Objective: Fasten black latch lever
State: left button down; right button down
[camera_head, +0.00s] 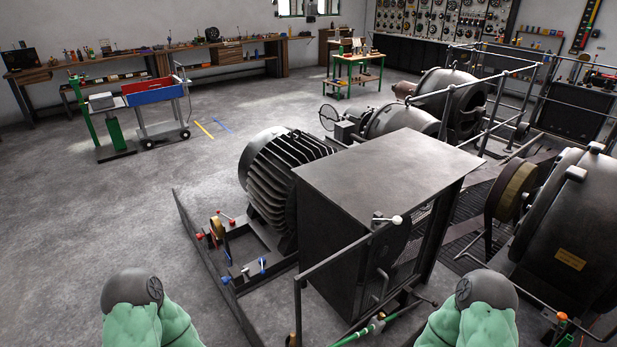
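No part in the head view can be picked out with certainty as the black latch lever. A dark metal cabinet (330,240) stands at the centre, and a lever with a white knob (397,219) sticks out at its front side. A dark handle (383,280) hangs below that lever. Lower still, a dark rod (420,296) runs near the cabinet's foot beside a green bar (362,333). Neither gripper is in view.
A finned motor (285,175) sits left of the cabinet on a floor frame with red and blue knobs (263,266). A large machine (570,230) with a belt wheel (510,190) stands on the right. Railings close in the front. The floor at left is clear up to a trolley (155,105).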

aim_at(434, 303)
jog(key=z, duration=1.2)
jog(key=i+l+u, duration=0.2)
jog(key=l, duration=0.15)
jog(key=i+l+u, duration=0.25)
jog(key=l, duration=0.15)
jog(key=l+u, duration=0.2)
jog(key=l, duration=0.15)
jog(key=i+l+u, duration=0.5)
jog(key=i, duration=0.15)
